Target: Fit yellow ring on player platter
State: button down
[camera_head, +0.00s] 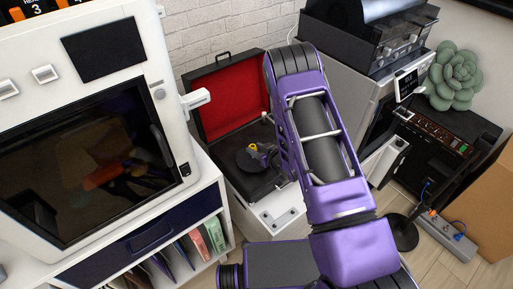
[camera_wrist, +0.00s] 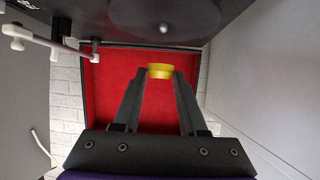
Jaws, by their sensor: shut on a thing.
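The yellow ring (camera_head: 253,147) is held between the fingertips of my gripper (camera_head: 260,150), over the open record player. In the wrist view the ring (camera_wrist: 160,71) sits at the ends of both fingers, and my gripper (camera_wrist: 160,76) is shut on it. The player's round dark platter (camera_head: 246,162) lies below and beside the ring in the head view. In the wrist view the platter (camera_wrist: 150,10) is at the top edge, with a small pale spindle (camera_wrist: 164,28) in front of it. The ring appears apart from the spindle. Part of the platter is hidden by my gripper.
The player's raised lid (camera_head: 228,97) has a red lining. A pale tonearm (camera_wrist: 50,42) stands beside the platter. A white cabinet with a dark window (camera_head: 95,165) is at left; a grey machine (camera_head: 345,65) is at right.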

aim_at(257, 162)
jog(key=shift+f+b, duration=0.95)
jog(key=shift+f, duration=1)
jog(key=shift+b, duration=0.4)
jog(key=shift+f+b, duration=0.35)
jog(key=shift+f, duration=0.25)
jog(key=c, duration=0.7)
grip_release()
jog(key=shift+c, duration=0.2)
jog(key=p+v, duration=0.4)
jog(key=v, duration=0.7)
jog(key=shift+d, duration=0.1)
